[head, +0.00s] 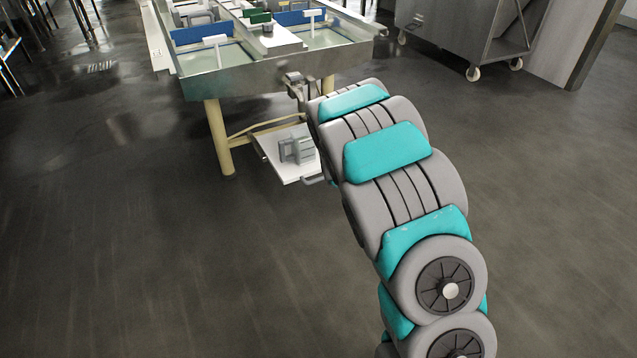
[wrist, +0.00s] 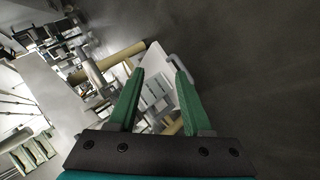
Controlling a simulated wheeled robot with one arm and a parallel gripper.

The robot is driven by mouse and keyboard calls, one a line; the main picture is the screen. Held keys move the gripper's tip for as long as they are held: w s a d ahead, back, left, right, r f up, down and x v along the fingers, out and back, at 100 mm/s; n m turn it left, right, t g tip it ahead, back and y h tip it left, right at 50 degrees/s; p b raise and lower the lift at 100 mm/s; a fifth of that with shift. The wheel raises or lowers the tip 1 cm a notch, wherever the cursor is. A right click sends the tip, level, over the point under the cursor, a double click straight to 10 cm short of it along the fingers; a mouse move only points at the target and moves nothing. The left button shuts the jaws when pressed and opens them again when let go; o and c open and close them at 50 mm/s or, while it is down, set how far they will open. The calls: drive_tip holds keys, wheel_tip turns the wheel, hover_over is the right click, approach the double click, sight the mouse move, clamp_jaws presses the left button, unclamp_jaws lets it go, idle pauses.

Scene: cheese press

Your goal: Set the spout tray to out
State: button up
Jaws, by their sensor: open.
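The spout tray (head: 279,160) is a flat white board low under the front end of the press table in the head view. Grey block-like pieces (head: 297,150) stand on it, and a small grey handle (head: 313,181) is at its near edge. My arm hides its right part. In the wrist view the white tray (wrist: 158,60) lies beyond and between my green fingers, with its handle (wrist: 178,66) near the right fingertip. My gripper (wrist: 159,73) is open and empty; I see no contact with the handle. My arm hides the gripper in the head view.
The steel press table (head: 270,78) with blue panels stands above the tray on cream legs (head: 219,138). A grey wheeled cabinet (head: 465,35) stands at the upper right. The dark floor is clear left and right of my arm.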

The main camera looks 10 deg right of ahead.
drive_tip(key=w+a+f+n+t+b, duration=0.1)
drive_tip(key=w+a+f+n+t, duration=0.15)
drive_tip(key=w+f, duration=0.45)
drive_tip(key=n+t+y+b, duration=0.1)
drive_tip(key=n+t, duration=0.3)
drive_tip(key=n, duration=0.1)
approach(318, 180)
drive_tip(key=w, duration=0.3)
drive_tip(key=shift+g, duration=0.25)
drive_tip(key=shift+d+f+b+x, duration=0.1)
drive_tip(key=shift+d+b+x, duration=0.1)
drive_tip(key=shift+x, duration=1.75)
drive_tip(key=shift+d+f+b+x, duration=0.1)
drive_tip(key=shift+f+b+x, duration=0.1)
drive_tip(key=shift+x, duration=1.8)
drive_tip(key=shift+s, duration=0.1)
clamp_jaws()
